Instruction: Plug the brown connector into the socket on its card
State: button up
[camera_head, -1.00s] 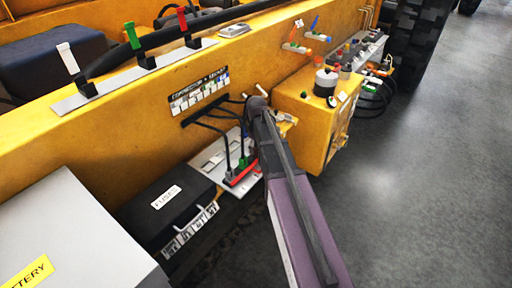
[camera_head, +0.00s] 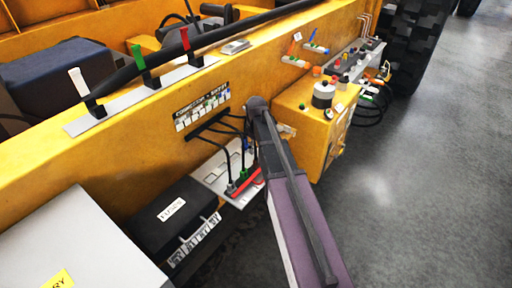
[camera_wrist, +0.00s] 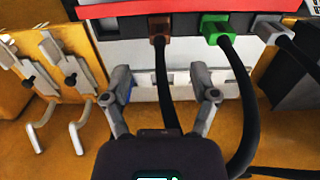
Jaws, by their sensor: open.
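The brown connector (camera_wrist: 160,27) sits near the top of the wrist view, against the dark strip below a red bar (camera_wrist: 200,8). Its black cable runs down between my fingers. My gripper (camera_wrist: 160,78) is open, its fingers spread either side of that cable, with the connector beyond the fingertips. A green connector (camera_wrist: 215,32) and a grey connector (camera_wrist: 272,28) sit to its right. A white card (camera_wrist: 178,86) lies behind the fingers; it also shows in the head view (camera_head: 207,178). I cannot make out the brown connector's socket.
Black cables hang from the yellow beam's labelled panel (camera_head: 203,107). A black fuse box (camera_head: 172,215) stands left of the card, a yellow box (camera_head: 315,115) to the right. In the wrist view, hooked metal levers (camera_wrist: 62,75) stand at left. Open floor (camera_head: 430,190) lies to the right.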

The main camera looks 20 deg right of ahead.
jog(key=shift+r+p, duration=0.65)
jog(key=shift+r, duration=0.3)
jog(key=w+a, duration=0.7)
jog(key=w, duration=0.2)
jog(key=shift+w+r+p, duration=0.25)
jog(key=shift+w+p, duration=0.05)
jog(key=shift+w, duration=0.05)
jog(key=shift+s, duration=0.1)
jog(key=s+m, duration=0.7)
jog(key=s, duration=2.1)
jog(key=shift+s+a, duration=0.15)
jog(key=shift+s, duration=0.25)
